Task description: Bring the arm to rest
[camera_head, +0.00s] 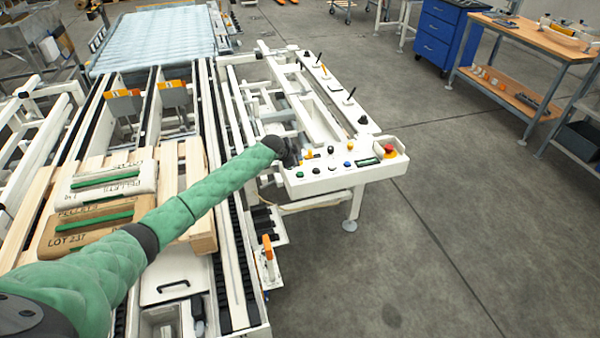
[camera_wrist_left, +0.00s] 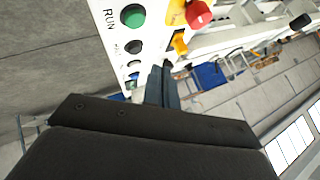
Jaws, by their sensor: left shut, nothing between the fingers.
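My left arm (camera_head: 190,208), in a green sleeve, reaches from the lower left of the head view to the white control panel (camera_head: 335,182). My left gripper (camera_head: 290,158) is at the panel's left end, dark and small there. In the left wrist view its fingers (camera_wrist_left: 160,85) are together with nothing between them, close to the panel face. The green RUN button (camera_wrist_left: 132,16) is above and left of the fingertips in that view. A red emergency button (camera_wrist_left: 198,14) on yellow is above and right. Whether the fingers touch the panel, I cannot tell. My right gripper is not in view.
A wooden pallet (camera_head: 187,160) with labelled sacks (camera_head: 107,183) lies on the conveyor below my arm. A white machine frame (camera_head: 290,95) stands beyond the panel. A blue cabinet (camera_head: 440,35) and a wooden workbench (camera_head: 530,36) stand at upper right. The grey floor (camera_head: 450,220) at right is clear.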

